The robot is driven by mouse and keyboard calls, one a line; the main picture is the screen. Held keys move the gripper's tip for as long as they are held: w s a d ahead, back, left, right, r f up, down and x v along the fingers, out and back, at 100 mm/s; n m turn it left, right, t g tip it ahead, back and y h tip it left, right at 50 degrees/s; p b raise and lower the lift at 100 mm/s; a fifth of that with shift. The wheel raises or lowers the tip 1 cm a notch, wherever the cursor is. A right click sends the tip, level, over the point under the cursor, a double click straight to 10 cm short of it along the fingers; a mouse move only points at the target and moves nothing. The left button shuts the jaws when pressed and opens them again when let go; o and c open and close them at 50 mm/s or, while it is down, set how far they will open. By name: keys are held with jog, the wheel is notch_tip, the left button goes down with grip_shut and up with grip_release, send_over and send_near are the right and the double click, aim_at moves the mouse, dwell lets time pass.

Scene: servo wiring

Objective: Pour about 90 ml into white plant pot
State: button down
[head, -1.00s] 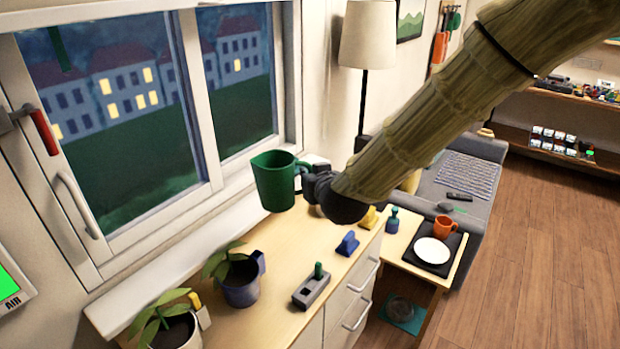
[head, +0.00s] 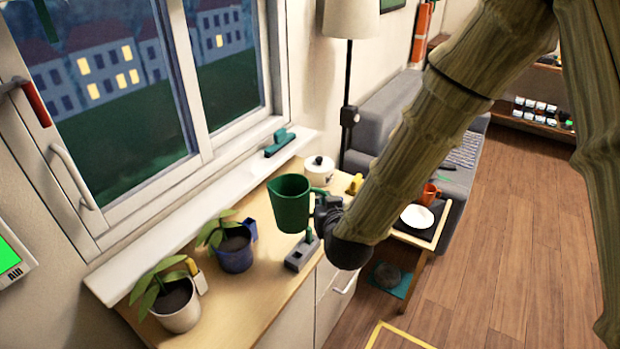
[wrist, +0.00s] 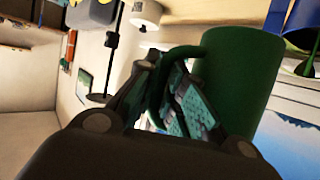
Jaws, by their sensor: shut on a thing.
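A green jug (head: 291,203) is held upright above the wooden counter in the head view. My gripper (head: 326,205) is shut on the jug's handle, on its right side. In the wrist view the jug (wrist: 240,80) fills the right middle, with the gripper fingers (wrist: 165,95) at its handle. The white plant pot (head: 178,308) stands on the counter at the lower left, with dark soil and a leafy plant. The jug is to the right of and apart from this pot. The jug's contents cannot be seen.
A blue pot (head: 236,256) with a plant stands between the white pot and the jug. A grey block with a lever (head: 300,255) is below the jug. A white lidded pot (head: 318,170) stands behind. The window sill (head: 150,258) runs along the left.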

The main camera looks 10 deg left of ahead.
jog(key=s+d+f+m+h, duration=0.2)
jog(key=s+d+f, duration=0.2)
jog(key=d+f, duration=0.3)
jog(key=s+d+f+m+h, duration=0.1)
jog(key=s+d+f, duration=0.3)
jog(key=f, duration=0.9)
jog(key=d+h, duration=0.1)
jog(key=d, duration=0.2)
jog(key=shift+s+d+m+t, duration=0.25)
jog(key=shift+s+m+t, duration=0.05)
jog(key=shift+m+t, duration=0.1)
